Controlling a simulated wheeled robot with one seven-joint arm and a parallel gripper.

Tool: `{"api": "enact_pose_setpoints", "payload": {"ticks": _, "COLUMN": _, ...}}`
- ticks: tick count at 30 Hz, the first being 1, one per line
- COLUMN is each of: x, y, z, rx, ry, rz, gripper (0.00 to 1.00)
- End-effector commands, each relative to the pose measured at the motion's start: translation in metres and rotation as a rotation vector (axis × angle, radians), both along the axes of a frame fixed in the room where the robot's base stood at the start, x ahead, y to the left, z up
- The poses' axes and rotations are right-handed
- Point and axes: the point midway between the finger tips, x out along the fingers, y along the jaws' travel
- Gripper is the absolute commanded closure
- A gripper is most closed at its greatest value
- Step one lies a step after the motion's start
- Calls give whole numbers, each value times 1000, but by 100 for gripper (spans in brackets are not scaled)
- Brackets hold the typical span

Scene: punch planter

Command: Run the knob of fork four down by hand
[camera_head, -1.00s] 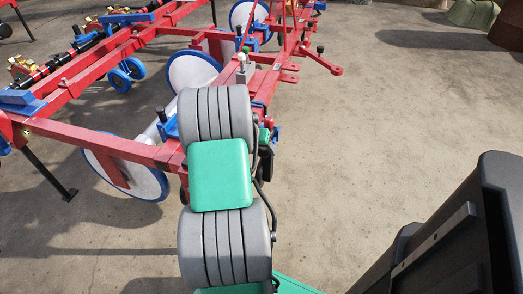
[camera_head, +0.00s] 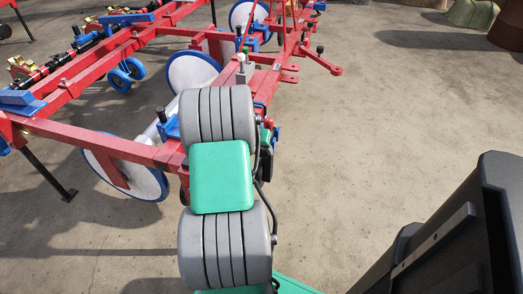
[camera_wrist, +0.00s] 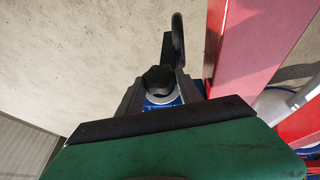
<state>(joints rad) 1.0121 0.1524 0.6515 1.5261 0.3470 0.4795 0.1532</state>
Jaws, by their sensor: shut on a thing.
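In the wrist view a black knob (camera_wrist: 159,77) stands in the middle, with a pale round collar below it on a blue fitting (camera_wrist: 188,93). My gripper (camera_wrist: 158,88) has a dark finger on each side of the knob and is shut on it. The knob's lower part is partly hidden by the fingers and the collar. In the head view my own arm hides the knob and most of my gripper, beside the red planter frame (camera_head: 92,138). No number marking the fork is readable.
A red beam (camera_wrist: 241,45) runs close to the right of my gripper in the wrist view. A black curved bar (camera_wrist: 178,40) rises just beyond the knob. White discs with blue rims (camera_head: 193,71) hang along the frame. Open concrete (camera_head: 400,120) lies to the right.

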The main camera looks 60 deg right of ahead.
Motion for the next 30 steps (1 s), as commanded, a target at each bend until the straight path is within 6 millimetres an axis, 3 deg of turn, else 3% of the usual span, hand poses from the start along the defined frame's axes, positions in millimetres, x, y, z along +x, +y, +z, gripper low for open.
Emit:
{"api": "enact_pose_setpoints", "payload": {"ticks": 21, "x": -10, "y": -1, "z": -1, "rx": 70, "ry": -438, "rz": -4, "gripper": 98}}
{"api": "enact_pose_setpoints", "payload": {"ticks": 30, "x": -11, "y": -2, "z": -1, "rx": 84, "ry": -531, "rz": -3, "gripper": 98}}
